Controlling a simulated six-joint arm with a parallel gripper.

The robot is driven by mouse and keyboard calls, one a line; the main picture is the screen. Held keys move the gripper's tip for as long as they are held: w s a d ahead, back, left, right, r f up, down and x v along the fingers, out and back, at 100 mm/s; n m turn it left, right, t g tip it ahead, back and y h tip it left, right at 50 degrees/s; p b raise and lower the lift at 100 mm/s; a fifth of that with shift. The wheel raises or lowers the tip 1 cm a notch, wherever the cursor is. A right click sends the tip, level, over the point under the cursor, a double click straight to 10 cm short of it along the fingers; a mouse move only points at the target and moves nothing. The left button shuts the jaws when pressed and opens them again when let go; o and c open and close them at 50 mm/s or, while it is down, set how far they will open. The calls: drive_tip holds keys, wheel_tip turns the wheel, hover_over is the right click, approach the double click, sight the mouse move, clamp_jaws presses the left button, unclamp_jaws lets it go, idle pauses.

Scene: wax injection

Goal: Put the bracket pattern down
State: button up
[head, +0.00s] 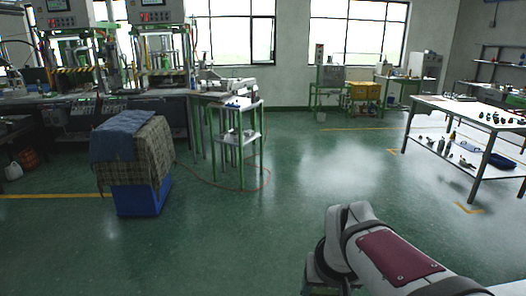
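I cannot make out a bracket pattern in the head view. My arm reaches in from the lower right corner, but its gripper and fingertips are not in view, so whether it holds anything is hidden. Several small dark and coloured pieces lie along the far right part of a white-topped table (440,104) at the right. They are too small to tell apart.
The table's lower shelf (432,146) carries more small items and a dark blue basin (502,160). A cloth-covered blue bin (143,200) stands at left. A small green-legged table (240,158) stands beside the machines. The green floor between is clear.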

drive_tip(key=a+r+n, duration=0.1)
drive_tip(key=a+n, duration=0.1)
drive_tip(key=a, duration=0.2)
drive_tip(key=s+d+f, duration=0.2)
drive_tip(key=d+f, duration=0.1)
drive_tip(key=d, duration=0.7)
drive_tip(key=s+d+f, duration=0.1)
drive_tip(key=d+f, duration=0.2)
drive_tip(key=d, duration=0.8)
drive_tip(key=s+d+f+y, duration=0.1)
drive_tip(key=s+d+f, duration=0.2)
drive_tip(key=s+d, duration=0.45)
drive_tip(key=s+d+f, duration=0.3)
drive_tip(key=s+d, duration=0.3)
drive_tip(key=d, duration=0.2)
drive_tip(key=w+f, duration=0.2)
drive_tip(key=w, duration=0.1)
drive_tip(key=w+a+f, duration=0.1)
drive_tip(key=w+f, duration=0.1)
drive_tip(key=w, duration=0.2)
drive_tip(key=w+f, duration=0.2)
drive_tip(key=w, duration=0.1)
drive_tip(key=shift+w+a+f, duration=0.15)
drive_tip(key=shift+w+a, duration=0.2)
drive_tip(key=shift+w, duration=0.05)
drive_tip(key=shift+w+f, duration=0.15)
drive_tip(key=shift+f, duration=0.95)
drive_tip(key=shift+w+f, duration=0.1)
drive_tip(key=shift+f, duration=0.95)
drive_tip(key=shift+f, duration=0.1)
